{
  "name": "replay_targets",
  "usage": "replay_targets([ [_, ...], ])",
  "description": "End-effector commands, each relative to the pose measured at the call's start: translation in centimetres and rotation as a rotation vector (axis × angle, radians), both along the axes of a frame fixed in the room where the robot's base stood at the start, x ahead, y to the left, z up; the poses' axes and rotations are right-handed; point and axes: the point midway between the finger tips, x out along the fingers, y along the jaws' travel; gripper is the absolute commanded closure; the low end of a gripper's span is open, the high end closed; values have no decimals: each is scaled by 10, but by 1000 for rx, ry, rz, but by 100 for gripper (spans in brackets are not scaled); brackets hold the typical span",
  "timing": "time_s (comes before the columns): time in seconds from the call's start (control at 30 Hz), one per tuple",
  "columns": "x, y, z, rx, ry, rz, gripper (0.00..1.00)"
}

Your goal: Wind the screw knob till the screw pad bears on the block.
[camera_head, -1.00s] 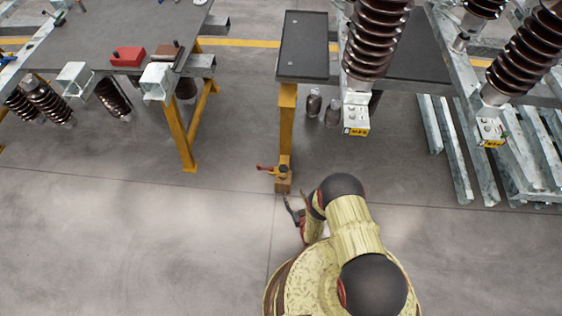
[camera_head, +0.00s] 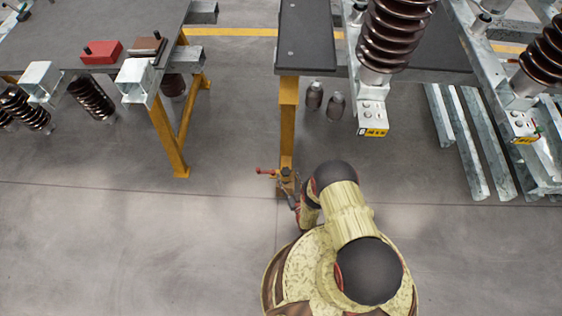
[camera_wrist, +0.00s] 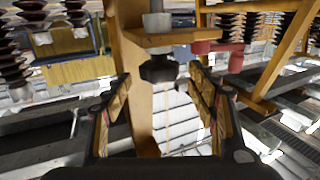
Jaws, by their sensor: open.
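A dark knob (camera_wrist: 158,68) hangs under a yellow-tan bracket (camera_wrist: 170,38) in the wrist view, with a grey screw shaft (camera_wrist: 156,20) above the bracket. My gripper (camera_wrist: 160,82) is open, with one finger on each side of the knob; I cannot tell whether either finger touches it. In the head view my gripper (camera_head: 293,201) is at the foot of a yellow leg, next to the small clamp (camera_head: 286,175). A red handle (camera_head: 266,171) sticks out left of the clamp; it also shows in the wrist view (camera_wrist: 218,48).
The yellow leg (camera_head: 287,125) stands under a dark-topped table (camera_head: 305,35); it rises close behind the knob in the wrist view (camera_wrist: 142,105). Two grey bottles (camera_head: 325,100) stand right of the leg. A second bench (camera_head: 90,25) is left. Floor between the benches is clear.

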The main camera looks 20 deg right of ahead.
Motion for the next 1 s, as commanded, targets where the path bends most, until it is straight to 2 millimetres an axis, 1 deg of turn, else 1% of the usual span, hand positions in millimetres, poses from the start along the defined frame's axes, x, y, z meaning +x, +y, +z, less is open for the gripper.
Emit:
replay_targets([
  [0.17, 21, 2, 1, -1, -4, 2, 42],
  [0.4, 57, 4, 0, -1, -3, 0, 42],
  [0.5, 67, 5, 0, 0, -1, 1, 42],
  [0.67, 76, 5, 0, 0, -1, 1, 42],
  [0.9, 77, 5, 1, 0, -1, 0, 42],
  [1.0, 77, 5, 1, 0, -1, 0, 47],
])
